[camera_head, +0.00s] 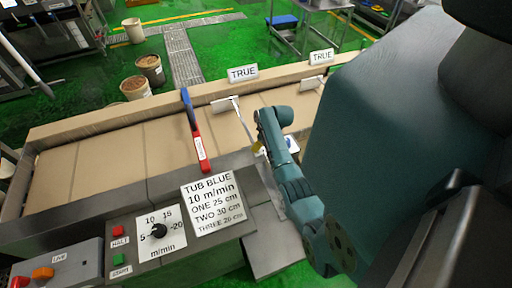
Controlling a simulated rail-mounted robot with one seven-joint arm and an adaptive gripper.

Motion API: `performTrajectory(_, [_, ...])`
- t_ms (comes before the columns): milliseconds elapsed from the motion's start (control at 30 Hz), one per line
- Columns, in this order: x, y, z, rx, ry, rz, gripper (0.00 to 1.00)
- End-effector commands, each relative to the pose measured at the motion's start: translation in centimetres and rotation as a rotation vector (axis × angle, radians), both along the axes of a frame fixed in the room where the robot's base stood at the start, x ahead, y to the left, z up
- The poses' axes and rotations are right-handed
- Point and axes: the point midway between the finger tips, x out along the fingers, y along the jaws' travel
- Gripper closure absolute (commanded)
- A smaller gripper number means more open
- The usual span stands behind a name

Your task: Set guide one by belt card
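The belt card (212,204) reads "TUB BLUE, 10 m/min, ONE 25 cm, TWO 30 cm, THREE 20 cm". A red and blue bar (202,150) lies across the tan belt (110,157). Farther right, a white T-shaped piece (225,104) stands at the belt's far side below a "TRUE" sign (243,73). A similar white piece (312,83) is below a second "TRUE" sign (321,56). Which of these is guide one, I cannot tell. My gripper (259,148) is over the near side of the belt, right of the red bar; its fingers are too small and hidden to read.
A speed dial (158,231) marked 5 to 20 m/min sits beside the card, with a red HALT button (118,231) and green START button (118,259). An orange button (42,273) is at lower left. Tubs (150,68) stand on the green floor behind the belt.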

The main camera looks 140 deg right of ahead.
Motion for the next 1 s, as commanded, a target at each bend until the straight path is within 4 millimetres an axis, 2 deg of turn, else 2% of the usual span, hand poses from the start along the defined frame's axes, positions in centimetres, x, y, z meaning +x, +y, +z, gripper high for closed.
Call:
performTrajectory(100, [0.2, -0.9, -2.3, 0.002, 0.000, 0.001, 0.45])
performTrajectory(200, [0.3, -1.4, -3.4, 0.000, 0.001, 0.001, 0.45])
performTrajectory(567, [0.4, -1.7, -4.0, -0.001, 0.001, 0.001, 0.46])
performTrajectory(833, [0.4, -1.6, -4.0, -0.001, 0.001, 0.000, 0.97])
performTrajectory(867, [0.4, -1.6, -4.0, -0.001, 0.001, 0.000, 1.00])
performTrajectory(1000, [0.4, -1.6, -4.0, 0.000, 0.001, 0.000, 1.00])
